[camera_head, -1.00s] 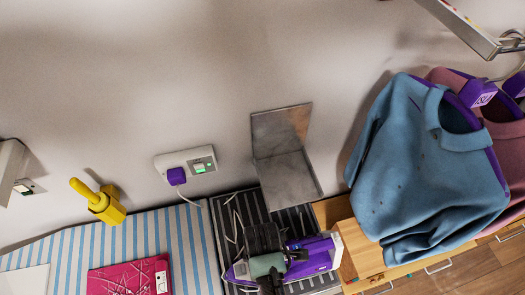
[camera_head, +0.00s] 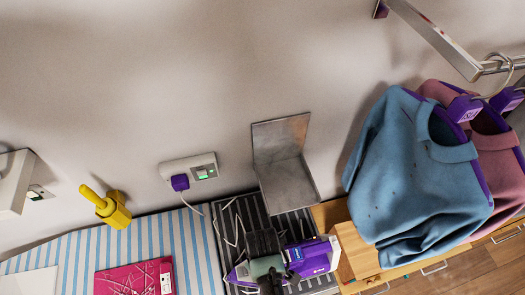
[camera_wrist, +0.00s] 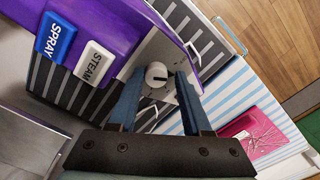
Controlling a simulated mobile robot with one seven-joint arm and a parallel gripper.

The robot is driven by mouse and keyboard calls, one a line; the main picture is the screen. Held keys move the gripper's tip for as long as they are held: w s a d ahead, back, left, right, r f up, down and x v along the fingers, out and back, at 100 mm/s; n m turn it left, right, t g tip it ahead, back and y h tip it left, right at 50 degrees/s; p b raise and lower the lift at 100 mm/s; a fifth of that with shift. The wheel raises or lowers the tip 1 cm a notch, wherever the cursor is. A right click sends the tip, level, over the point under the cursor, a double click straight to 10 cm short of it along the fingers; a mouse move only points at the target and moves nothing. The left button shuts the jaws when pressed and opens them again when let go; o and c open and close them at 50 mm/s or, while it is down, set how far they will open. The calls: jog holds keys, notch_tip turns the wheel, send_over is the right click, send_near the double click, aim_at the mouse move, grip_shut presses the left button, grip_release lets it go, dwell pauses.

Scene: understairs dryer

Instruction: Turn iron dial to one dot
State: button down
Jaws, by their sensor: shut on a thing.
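The purple iron (camera_head: 318,256) lies on a dark striped mat at the bottom of the head view. My gripper (camera_head: 270,268) is over it, its fingertips hidden there. In the wrist view, the iron's purple body (camera_wrist: 110,22) fills the upper left. The white round dial (camera_wrist: 156,74) has a dark mark on its face and sits between the tips of my two blue fingers (camera_wrist: 160,80). My gripper is shut on the dial. I cannot make out dot markings around it.
A blue SPRAY button (camera_wrist: 55,36) and a white STEAM button (camera_wrist: 95,63) stand left of the dial. A metal plate (camera_head: 285,155) stands behind the iron. A blue sweater (camera_head: 410,165) hangs at right; a pink case (camera_head: 130,279) lies on the striped cloth at left.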

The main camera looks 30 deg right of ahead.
jog(key=shift+w+r+m+p, duration=0.1)
jog(key=shift+m+p, duration=0.25)
jog(key=shift+m, duration=0.75)
jog(key=c, duration=0.5)
grip_release()
notch_tip(320, 180, up, 13)
jog(key=shift+f+b, duration=0.1)
jog(key=shift+b, duration=0.55)
